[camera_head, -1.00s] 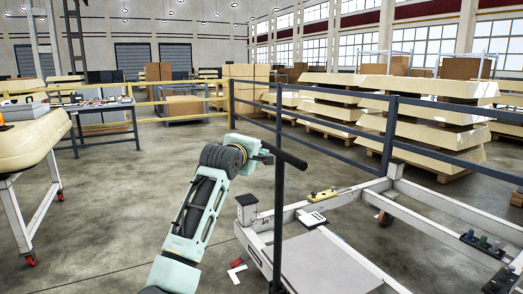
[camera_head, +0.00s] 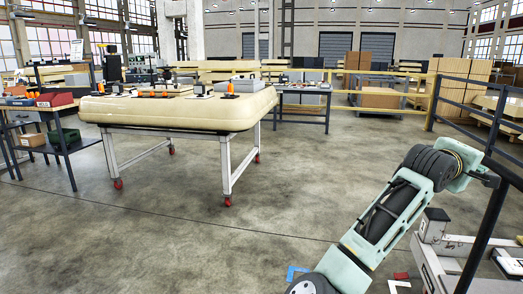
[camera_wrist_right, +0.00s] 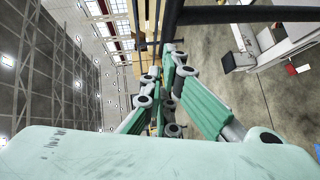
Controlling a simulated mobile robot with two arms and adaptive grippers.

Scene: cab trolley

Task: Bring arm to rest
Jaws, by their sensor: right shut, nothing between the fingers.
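My right arm, pale green and black, comes up from the bottom right in the head view. Its gripper (camera_wrist_right: 168,62) shows in the right wrist view with its fingers together and nothing between them. A black bar handle (camera_wrist_right: 250,14) of the trolley lies just past the fingertips in that view; I cannot tell whether they touch. In the head view the dark handle post (camera_head: 484,235) and part of the pale trolley frame (camera_head: 433,262) stand at the right edge, beside my arm. My left gripper is not in view.
Another table (camera_head: 310,90) is behind. A yellow railing (camera_head: 400,74) and dark railing are at the right. The middle floor is clear.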

